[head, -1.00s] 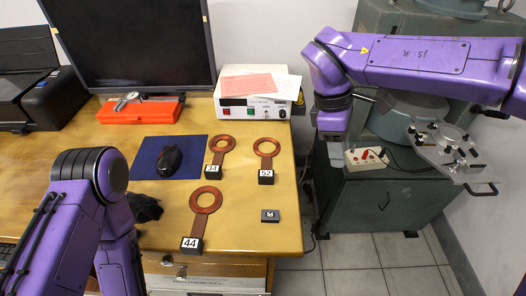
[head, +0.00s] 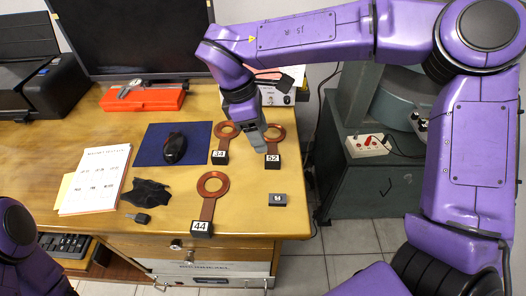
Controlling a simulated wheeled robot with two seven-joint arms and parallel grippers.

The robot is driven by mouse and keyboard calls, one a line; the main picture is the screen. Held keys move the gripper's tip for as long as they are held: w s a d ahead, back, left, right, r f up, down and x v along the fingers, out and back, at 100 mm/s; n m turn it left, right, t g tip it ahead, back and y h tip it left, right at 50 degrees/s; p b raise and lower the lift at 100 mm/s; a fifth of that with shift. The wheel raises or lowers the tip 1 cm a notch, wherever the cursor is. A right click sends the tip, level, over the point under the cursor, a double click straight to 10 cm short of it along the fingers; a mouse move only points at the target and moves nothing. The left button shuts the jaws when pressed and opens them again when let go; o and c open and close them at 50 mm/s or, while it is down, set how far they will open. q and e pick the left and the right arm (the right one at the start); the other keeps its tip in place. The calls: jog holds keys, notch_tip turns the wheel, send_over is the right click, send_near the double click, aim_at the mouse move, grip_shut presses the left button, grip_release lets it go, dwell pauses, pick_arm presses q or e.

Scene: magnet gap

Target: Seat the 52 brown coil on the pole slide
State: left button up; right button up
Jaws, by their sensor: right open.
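The 52 brown coil lies on the wooden desk, a copper ring (head: 276,130) on a short stem with a black block (head: 272,161) labelled 52. My right gripper (head: 261,146) is open, pointing down over the desk just left of the coil's stem, and it hides part of the ring's left side. I cannot tell whether it touches the coil. The pole slide is not clearly visible; my right arm covers most of the area beside the grey-green magnet (head: 386,120). Only part of my left arm shows at the lower left; its gripper is out of view.
Coil 34 (head: 221,157) lies close left of the gripper, and coil 44 (head: 203,228) nearer the front. A small dark block (head: 278,199) sits near the desk's right edge. A switch box (head: 367,146) sits on the cabinet.

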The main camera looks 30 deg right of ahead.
aim_at(273, 158)
jog(key=x, duration=0.8)
jog(key=shift+s+d, duration=0.1)
jog(key=shift+d, duration=0.1)
jog(key=shift+r, duration=0.1)
grip_shut()
jog(key=shift+r, duration=0.1)
